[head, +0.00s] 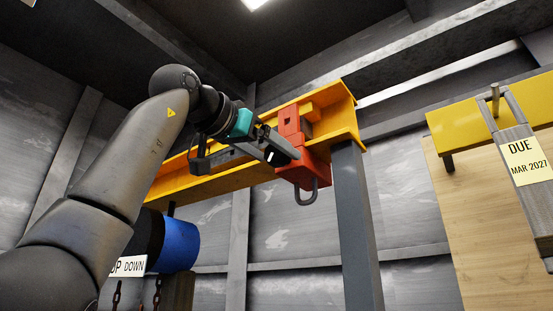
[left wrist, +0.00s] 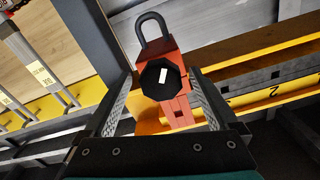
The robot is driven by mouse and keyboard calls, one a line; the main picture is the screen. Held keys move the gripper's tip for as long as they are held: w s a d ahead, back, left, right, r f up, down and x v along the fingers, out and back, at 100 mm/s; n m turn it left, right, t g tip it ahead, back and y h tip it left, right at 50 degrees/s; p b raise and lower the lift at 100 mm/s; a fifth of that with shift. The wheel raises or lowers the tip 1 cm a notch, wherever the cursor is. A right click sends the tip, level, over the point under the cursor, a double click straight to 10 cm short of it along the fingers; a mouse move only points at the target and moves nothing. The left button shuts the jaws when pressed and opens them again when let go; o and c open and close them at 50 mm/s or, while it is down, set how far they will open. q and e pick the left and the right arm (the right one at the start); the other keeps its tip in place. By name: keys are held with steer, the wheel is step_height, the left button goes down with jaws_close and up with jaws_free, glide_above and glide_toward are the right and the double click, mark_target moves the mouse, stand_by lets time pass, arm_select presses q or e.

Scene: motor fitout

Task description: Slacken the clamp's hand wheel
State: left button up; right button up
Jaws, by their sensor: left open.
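The red clamp (head: 309,170) hangs on the yellow beam (head: 217,182), with a dark shackle (head: 307,194) below it. The wrist view also shows the clamp (left wrist: 181,112), upside down. Its black, many-sided hand wheel (left wrist: 163,78) carries a white mark and faces the left wrist camera. My left gripper (head: 282,150) is open at the clamp's left side in the head view. In the wrist view its two fingers stand on either side of the wheel. I cannot tell if they touch it. My right gripper is not in view.
A grey post (head: 357,235) holds the beam just right of the clamp. A blue drum (head: 181,244) with an UP DOWN sign (head: 129,266) and chains is below left. At right, a yellow rail (head: 458,124) carries a hanging item with a DUE MAR 2027 tag (head: 528,161).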

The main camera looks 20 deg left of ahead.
arm_select(q)
steer(key=b+v, duration=0.3)
steer(key=v, duration=1)
steer(key=shift+b, duration=0.4)
steer(key=shift+s, duration=0.15)
